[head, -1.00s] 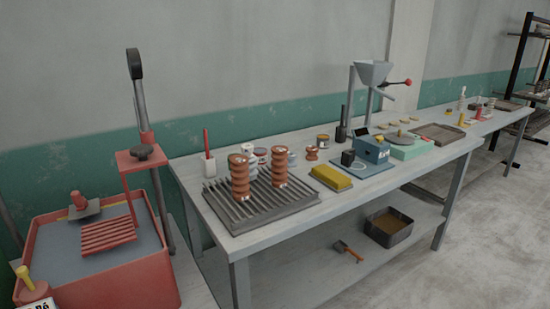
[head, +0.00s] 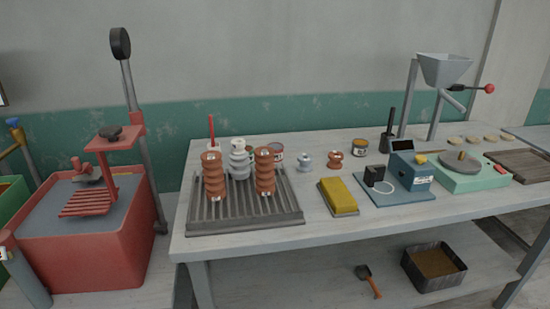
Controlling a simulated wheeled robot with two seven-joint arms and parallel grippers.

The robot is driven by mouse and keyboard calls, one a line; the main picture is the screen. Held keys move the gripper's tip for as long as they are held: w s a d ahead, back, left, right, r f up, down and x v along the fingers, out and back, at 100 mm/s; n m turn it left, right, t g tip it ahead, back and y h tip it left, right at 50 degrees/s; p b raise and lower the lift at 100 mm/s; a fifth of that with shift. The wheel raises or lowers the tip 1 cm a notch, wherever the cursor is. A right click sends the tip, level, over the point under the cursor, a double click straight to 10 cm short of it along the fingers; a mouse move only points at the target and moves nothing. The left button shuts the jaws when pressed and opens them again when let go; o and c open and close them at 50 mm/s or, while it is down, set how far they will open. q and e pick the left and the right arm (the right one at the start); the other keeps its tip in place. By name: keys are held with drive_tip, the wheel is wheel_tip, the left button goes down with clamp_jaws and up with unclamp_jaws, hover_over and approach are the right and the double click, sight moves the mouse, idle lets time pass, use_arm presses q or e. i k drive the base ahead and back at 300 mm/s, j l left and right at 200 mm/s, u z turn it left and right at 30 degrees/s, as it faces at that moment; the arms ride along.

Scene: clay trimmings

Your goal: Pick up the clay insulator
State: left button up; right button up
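Two tall brown ribbed insulators, a left one (head: 214,176) and a right one (head: 264,171), stand upright on a grey slatted rack (head: 243,223) on the table. A pale grey ribbed insulator (head: 239,160) stands between and behind them, partly hidden. A small grey insulator (head: 305,162) and a small brown one (head: 334,160) stand on the table right of the rack. I cannot tell which one the task means by the clay insulator. Neither of my grippers shows in the head view.
A yellow block (head: 340,193) lies right of the rack, then a blue device (head: 411,172) and a green scale-like unit (head: 459,170). A red tub with a lever press (head: 95,240) stands at left. A dark bin (head: 434,281) and a trowel (head: 369,281) are on the lower shelf.

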sight(239, 162)
drive_tip(key=i+l, duration=0.1)
drive_tip(key=l, duration=0.3)
drive_tip(key=i+l, duration=0.1)
drive_tip(key=l, duration=0.35)
drive_tip(key=i+l, duration=0.1)
drive_tip(key=l, duration=0.3)
